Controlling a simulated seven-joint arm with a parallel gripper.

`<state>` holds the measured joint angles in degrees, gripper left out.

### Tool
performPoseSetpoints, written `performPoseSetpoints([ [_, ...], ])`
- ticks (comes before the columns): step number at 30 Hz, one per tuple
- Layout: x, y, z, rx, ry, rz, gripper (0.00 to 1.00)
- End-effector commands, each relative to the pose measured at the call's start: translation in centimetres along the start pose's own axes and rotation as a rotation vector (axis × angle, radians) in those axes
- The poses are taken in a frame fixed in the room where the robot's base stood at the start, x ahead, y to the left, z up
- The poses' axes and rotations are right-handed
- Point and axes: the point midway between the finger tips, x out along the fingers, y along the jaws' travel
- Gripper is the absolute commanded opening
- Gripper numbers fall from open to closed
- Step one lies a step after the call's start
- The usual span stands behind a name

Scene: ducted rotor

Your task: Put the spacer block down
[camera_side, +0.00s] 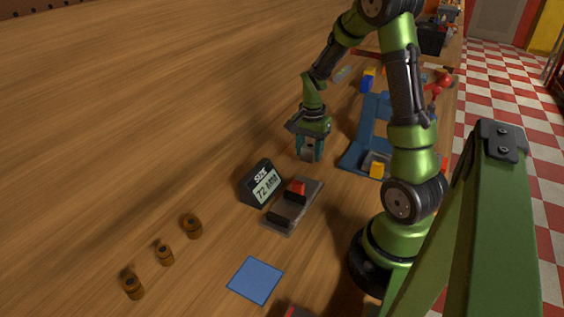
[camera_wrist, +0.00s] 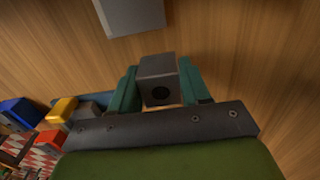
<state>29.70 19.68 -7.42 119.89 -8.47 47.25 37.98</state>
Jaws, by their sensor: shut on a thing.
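My gripper (camera_side: 309,150) hangs above the wooden table, beyond the display and the grey fixture in the side view. In the wrist view its teal fingers (camera_wrist: 158,88) are shut on the spacer block (camera_wrist: 157,68), a grey block with a dark round hole in the face toward the camera. The block stays clear of the wood, though its exact height is hard to judge. In the side view the fingers largely hide it.
A dark display (camera_side: 261,183) reads "SIZE 72 MM", beside a grey fixture (camera_side: 283,218) with a red part. A blue square (camera_side: 255,280) and three brown knobs (camera_side: 191,226) lie nearer. A blue frame (camera_side: 361,150) stands right. A grey slab (camera_wrist: 130,15) tops the wrist view.

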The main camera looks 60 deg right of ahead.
Motion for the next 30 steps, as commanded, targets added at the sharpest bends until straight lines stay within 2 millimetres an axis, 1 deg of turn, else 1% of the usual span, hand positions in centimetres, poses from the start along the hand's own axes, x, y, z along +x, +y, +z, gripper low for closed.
performPoseSetpoints([
  [1, 0.2, -1.2, -0.9, 0.0, 0.0, 0.001, 0.09],
  [6, 0.6, -4.6, -3.4, 0.0, 0.0, 0.0, 0.09],
  [10, 0.8, -6.0, -4.5, 0.0, 0.0, 0.001, 0.09],
  [14, 1.0, -6.5, -4.8, 0.001, -0.001, 0.002, 0.09],
  [18, 3.0, -6.5, -4.8, 0.0, -0.003, 0.004, 0.09],
  [21, 4.0, -6.5, -4.8, 0.0, -0.001, 0.002, 0.09],
  [24, 4.3, -6.5, -4.8, 0.0, -0.001, 0.001, 0.09],
  [30, 4.3, -6.5, -4.8, 0.0, 0.0, 0.001, 0.09],
])
